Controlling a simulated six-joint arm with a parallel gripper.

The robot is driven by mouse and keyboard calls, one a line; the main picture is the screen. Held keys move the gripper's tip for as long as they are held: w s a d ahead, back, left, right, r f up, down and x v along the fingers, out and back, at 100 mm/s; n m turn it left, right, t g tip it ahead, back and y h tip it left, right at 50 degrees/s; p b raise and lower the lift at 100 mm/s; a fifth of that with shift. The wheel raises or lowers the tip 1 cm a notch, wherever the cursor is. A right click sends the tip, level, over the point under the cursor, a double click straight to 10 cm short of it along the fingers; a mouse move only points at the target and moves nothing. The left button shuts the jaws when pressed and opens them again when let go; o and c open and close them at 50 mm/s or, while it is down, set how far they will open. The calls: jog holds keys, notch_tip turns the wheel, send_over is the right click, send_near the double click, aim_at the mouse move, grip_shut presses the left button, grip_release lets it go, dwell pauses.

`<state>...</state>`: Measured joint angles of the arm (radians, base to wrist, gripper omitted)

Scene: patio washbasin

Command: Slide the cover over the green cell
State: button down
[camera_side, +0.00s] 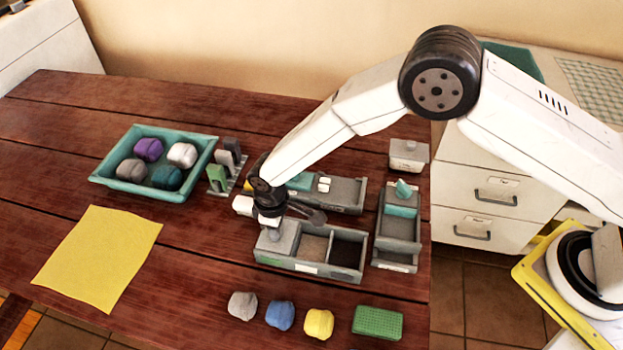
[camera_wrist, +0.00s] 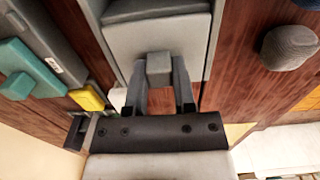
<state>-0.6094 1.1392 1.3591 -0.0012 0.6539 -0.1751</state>
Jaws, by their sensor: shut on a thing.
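A grey box (camera_side: 307,270) with a row of cells stands near the table's right side. Its grey cover (camera_side: 284,240) lies over the left end. The middle cell (camera_side: 312,246) shows a brown floor and the right cell (camera_side: 346,254) a very dark one. I see no green floor; what lies under the cover is hidden. My gripper (camera_side: 272,222) is over the cover, shut on its knob. In the wrist view the square grey knob (camera_wrist: 160,69) sits between the two fingers, with the pale cover (camera_wrist: 150,35) beyond.
A grey box with a teal cover (camera_side: 301,181) lies behind, and another with a teal cover (camera_side: 400,211) stands right. Grey, blue and yellow lumps (camera_side: 319,323) and a green sponge (camera_side: 378,322) lie in front. A teal tray (camera_side: 110,184) and yellow cloth (camera_side: 98,258) are left.

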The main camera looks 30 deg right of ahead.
jog(key=shift+w+a, duration=0.2)
jog(key=c, duration=0.7)
grip_release()
jog(key=shift+o, duration=1.3)
jog(key=shift+r, duration=0.15)
jog(key=shift+r, duration=3.75)
jog(key=shift+d, duration=0.1)
